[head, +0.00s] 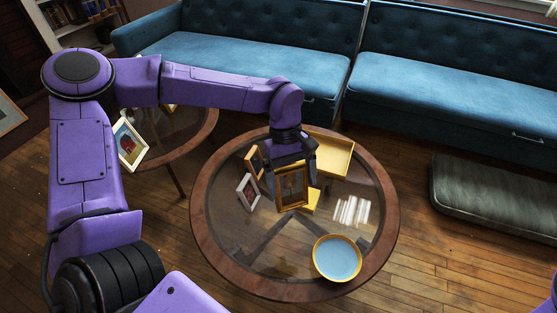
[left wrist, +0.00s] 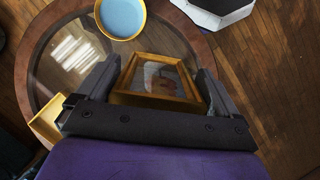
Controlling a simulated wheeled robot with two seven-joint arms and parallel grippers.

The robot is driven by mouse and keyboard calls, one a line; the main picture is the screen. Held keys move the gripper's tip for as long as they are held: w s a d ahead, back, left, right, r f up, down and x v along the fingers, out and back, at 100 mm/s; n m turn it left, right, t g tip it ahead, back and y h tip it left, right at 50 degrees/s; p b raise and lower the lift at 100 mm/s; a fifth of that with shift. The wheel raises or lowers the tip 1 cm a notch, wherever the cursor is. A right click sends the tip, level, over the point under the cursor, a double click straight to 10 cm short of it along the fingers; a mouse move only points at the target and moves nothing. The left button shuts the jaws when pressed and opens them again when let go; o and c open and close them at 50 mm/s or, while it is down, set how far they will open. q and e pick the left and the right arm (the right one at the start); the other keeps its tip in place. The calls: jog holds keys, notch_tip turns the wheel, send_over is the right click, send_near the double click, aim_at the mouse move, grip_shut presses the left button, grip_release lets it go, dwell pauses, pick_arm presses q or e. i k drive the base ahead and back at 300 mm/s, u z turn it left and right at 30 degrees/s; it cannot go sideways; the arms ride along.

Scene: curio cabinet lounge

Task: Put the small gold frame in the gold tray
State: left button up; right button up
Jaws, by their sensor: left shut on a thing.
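The gold frame (head: 291,187) with a picture in it is held by my left gripper (head: 290,166) over the round glass table. In the left wrist view the frame (left wrist: 160,78) sits between the two fingers of my left gripper (left wrist: 160,66), which is shut on it. I cannot tell how far the frame is above the glass. The gold tray (head: 335,157), rectangular with raised walls, is behind and to the right of the gripper, partly hidden by it. A corner of the tray shows in the left wrist view (left wrist: 47,122). My right gripper is out of view.
The glass table (head: 212,247) also holds a white frame (head: 247,192), another gold frame (head: 254,162), a small yellow object (head: 313,202) and a gold-rimmed blue bowl (head: 337,259). A second table at left holds a picture frame (head: 130,144). Blue sofas (head: 240,62) stand behind.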

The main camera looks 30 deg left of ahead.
aim_at(327, 158)
jog(key=u, duration=0.3)
jog(key=k, duration=0.55)
jog(key=z, duration=0.65)
jog(key=i, duration=1.6)
jog(key=u, duration=0.6)
